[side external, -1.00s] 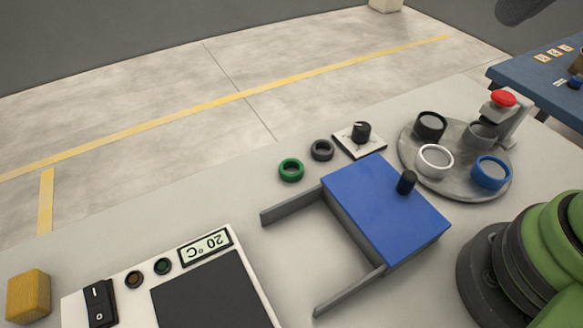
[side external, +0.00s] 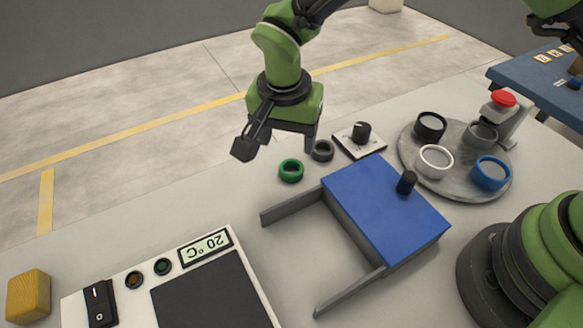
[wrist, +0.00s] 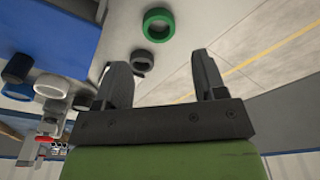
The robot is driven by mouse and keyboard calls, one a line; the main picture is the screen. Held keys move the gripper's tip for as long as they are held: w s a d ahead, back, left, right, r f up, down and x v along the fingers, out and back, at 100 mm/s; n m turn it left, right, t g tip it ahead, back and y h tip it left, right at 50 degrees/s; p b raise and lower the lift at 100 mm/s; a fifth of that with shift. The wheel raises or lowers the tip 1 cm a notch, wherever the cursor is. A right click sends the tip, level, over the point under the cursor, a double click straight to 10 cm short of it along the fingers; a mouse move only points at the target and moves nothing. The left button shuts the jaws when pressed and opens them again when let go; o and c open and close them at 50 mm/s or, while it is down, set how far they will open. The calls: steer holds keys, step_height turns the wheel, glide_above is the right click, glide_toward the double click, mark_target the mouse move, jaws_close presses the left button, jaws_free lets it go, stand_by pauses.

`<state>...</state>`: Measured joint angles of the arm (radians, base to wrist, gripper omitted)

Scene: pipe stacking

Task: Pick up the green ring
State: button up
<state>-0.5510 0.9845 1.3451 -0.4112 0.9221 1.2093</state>
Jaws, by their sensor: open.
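The green ring (side external: 291,171) lies on the grey table, left of a dark grey ring (side external: 322,151). In the wrist view the green ring (wrist: 158,25) is beyond the fingertips, at the top middle, with the dark grey ring (wrist: 142,61) nearer the fingers. My gripper (side external: 278,150) is open and empty, above the table near both rings. Its two fingers stand wide apart in the wrist view (wrist: 162,75). The fingers are not touching the green ring.
A blue box (side external: 385,210) with two grey rails stands right of the rings. A knob plate (side external: 359,141) is behind it. A round grey plate (side external: 455,185) holds several cups. A heater panel (side external: 170,285) and a yellow block (side external: 28,296) are at front left.

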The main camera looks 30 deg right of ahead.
mark_target(288, 164)
steer(key=f, duration=0.2)
steer(key=w+f, duration=0.1)
steer(key=f, duration=0.5)
steer(key=shift+w+d+f, duration=0.15)
steer(key=shift+d+f, duration=0.1)
steer(key=shift+d, duration=0.15)
steer(key=c, duration=0.7)
